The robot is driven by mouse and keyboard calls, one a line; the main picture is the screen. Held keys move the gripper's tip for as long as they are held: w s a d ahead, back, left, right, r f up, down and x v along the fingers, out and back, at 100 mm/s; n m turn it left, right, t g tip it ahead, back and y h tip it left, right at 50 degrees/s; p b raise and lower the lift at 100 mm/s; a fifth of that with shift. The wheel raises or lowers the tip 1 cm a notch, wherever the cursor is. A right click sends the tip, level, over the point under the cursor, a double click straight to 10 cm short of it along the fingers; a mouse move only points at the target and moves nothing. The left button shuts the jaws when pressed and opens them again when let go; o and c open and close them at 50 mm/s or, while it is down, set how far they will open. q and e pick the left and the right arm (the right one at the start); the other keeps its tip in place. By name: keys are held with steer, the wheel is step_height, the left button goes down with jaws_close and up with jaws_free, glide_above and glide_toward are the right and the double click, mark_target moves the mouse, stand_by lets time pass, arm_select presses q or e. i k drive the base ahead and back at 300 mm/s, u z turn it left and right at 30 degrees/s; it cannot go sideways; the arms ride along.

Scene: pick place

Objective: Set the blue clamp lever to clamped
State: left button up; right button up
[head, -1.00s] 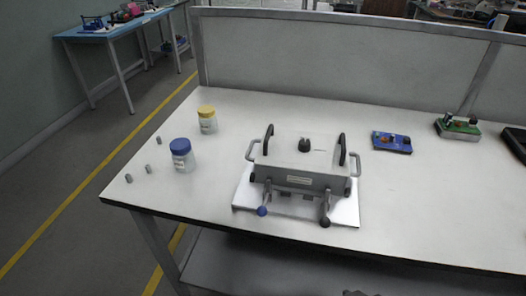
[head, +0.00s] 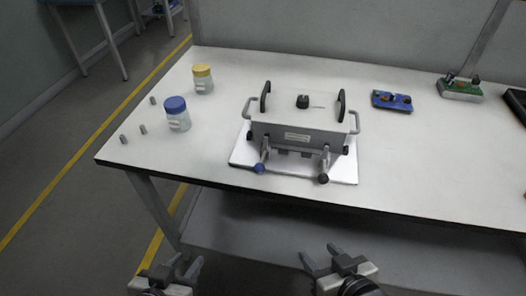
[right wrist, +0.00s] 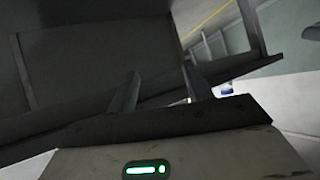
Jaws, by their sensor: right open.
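The blue clamp lever, with its blue ball knob (head: 259,168), is at the front left of a grey box fixture (head: 300,132) on a white base plate (head: 340,171). A second lever with a black knob (head: 323,178) is at the fixture's front right. Both levers point down toward the front. My left gripper (head: 184,268) is at the bottom of the head view, in front of the table and apart from it. My right gripper (head: 321,257) is also in front of the table, open and empty. Its fingers (right wrist: 160,92) show apart in the right wrist view.
A blue-lidded jar (head: 177,115), a yellow-lidded jar (head: 203,79) and several small grey pegs stand at the table's left. A blue device (head: 392,101) and a green device (head: 460,87) lie at the right. The table's front edge lies between my grippers and the fixture.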

mark_target(259, 168)
steer(key=z, duration=1.05)
steer(key=k, duration=0.95)
steer(key=u, duration=1.05)
steer(key=i, duration=0.5)
